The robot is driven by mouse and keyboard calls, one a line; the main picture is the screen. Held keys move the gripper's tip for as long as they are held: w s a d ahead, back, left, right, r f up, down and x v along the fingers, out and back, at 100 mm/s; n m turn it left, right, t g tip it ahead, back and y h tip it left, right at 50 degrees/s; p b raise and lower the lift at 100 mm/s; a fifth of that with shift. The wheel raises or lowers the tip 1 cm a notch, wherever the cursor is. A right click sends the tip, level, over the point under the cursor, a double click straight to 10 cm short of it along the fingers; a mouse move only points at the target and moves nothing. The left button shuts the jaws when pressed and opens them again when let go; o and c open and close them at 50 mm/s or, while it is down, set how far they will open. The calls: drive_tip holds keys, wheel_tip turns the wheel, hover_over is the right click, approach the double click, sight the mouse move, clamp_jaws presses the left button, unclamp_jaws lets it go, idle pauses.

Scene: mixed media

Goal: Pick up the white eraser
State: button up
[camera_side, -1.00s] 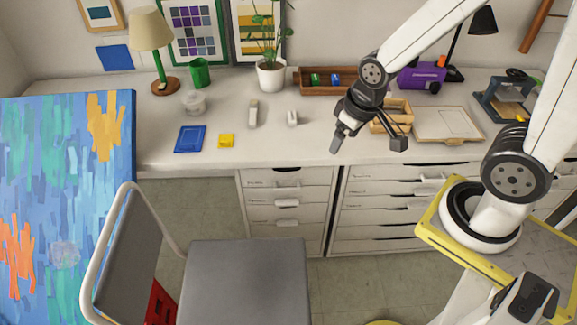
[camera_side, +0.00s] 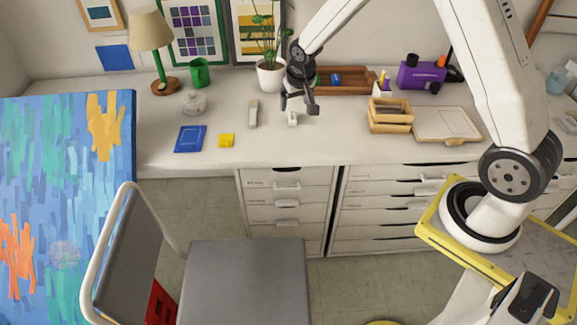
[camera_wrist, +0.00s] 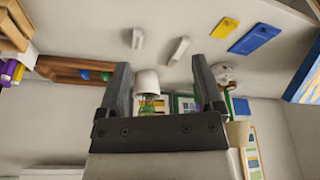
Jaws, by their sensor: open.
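Two small pale items lie on the white desk (camera_side: 345,138). One is a short white block (camera_side: 292,119), likely the white eraser; the other is a longer, narrow pale piece (camera_side: 253,113) to its left. Which is the eraser is hard to tell for sure. The wrist view also shows the short block (camera_wrist: 137,38) and the long piece (camera_wrist: 178,50), both beyond the fingertips. My gripper (camera_side: 298,105) is open and empty, with its fingers close to the short block in the side view and partly covering it. It also shows in the wrist view (camera_wrist: 160,65).
A yellow pad (camera_side: 227,141) and a blue notebook (camera_side: 190,139) lie to the left. A glass jar (camera_side: 194,103), a potted plant (camera_side: 271,76) and a wooden tray (camera_side: 352,91) stand behind. A wooden box (camera_side: 390,117) is to the right. The desk front is clear.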

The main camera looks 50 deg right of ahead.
drive_tip(key=w+d+f+m, duration=0.3)
drive_tip(key=w+d+f, duration=0.3)
drive_tip(key=w+f, duration=0.15)
drive_tip(key=m+h, duration=0.2)
approach(292, 120)
drive_tip(key=shift+w+d+f, duration=0.25)
drive_tip(key=shift+d+f, duration=0.3)
drive_tip(key=shift+f, duration=0.25)
drive_tip(key=shift+x, duration=1.3)
drive_tip(key=shift+x, duration=2.6)
drive_tip(key=shift+a, duration=0.1)
drive_tip(key=shift+c, duration=0.2)
clamp_jaws()
